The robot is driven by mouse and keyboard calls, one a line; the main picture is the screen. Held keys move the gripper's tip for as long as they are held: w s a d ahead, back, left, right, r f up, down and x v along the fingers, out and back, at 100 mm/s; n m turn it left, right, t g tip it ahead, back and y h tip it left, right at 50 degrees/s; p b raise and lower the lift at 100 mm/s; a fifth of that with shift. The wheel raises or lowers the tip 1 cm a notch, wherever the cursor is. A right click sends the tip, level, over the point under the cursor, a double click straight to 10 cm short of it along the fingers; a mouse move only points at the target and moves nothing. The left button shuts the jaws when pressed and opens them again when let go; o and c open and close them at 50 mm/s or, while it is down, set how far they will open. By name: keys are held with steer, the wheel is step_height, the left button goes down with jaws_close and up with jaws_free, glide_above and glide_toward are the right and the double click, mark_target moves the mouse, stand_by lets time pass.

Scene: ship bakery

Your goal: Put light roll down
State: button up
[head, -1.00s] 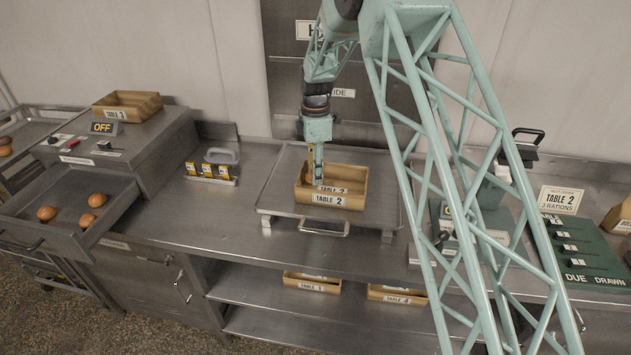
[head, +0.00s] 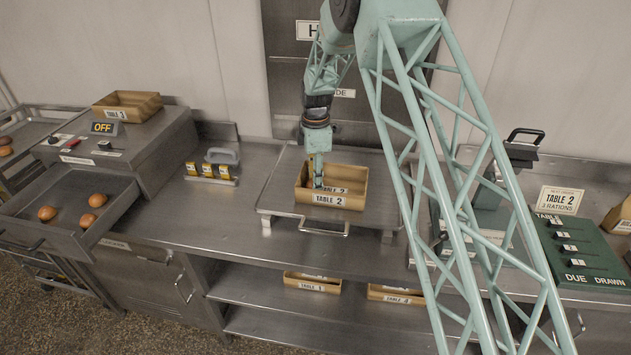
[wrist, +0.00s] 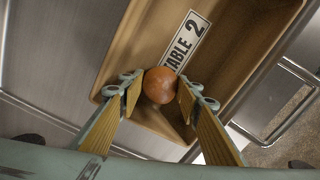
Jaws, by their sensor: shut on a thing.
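My gripper (wrist: 161,92) is shut on a round, orange-brown light roll (wrist: 161,85), which shows between the two fingertips in the wrist view. In the head view, my gripper (head: 318,184) reaches down inside the tan TABLE 2 box (head: 350,201), toward its left part. The box sits on a raised metal tray (head: 275,203) in the middle of the counter. In the wrist view, the roll is over the box floor near an inner TABLE 2 label (wrist: 186,42). I cannot tell whether it touches the floor. The roll is hidden in the head view.
An open drawer (head: 70,232) at left holds three rolls. A TABLE 3 box (head: 127,106) stands on the unit above it. More boxes (head: 312,282) are on the lower shelf. A green DUE DRAWN board (head: 590,262) lies at right. The counter front is clear.

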steer(key=shift+f, duration=0.15)
steer(key=o, duration=0.8)
steer(key=shift+s+r, duration=0.1)
steer(key=shift+r, duration=6.05)
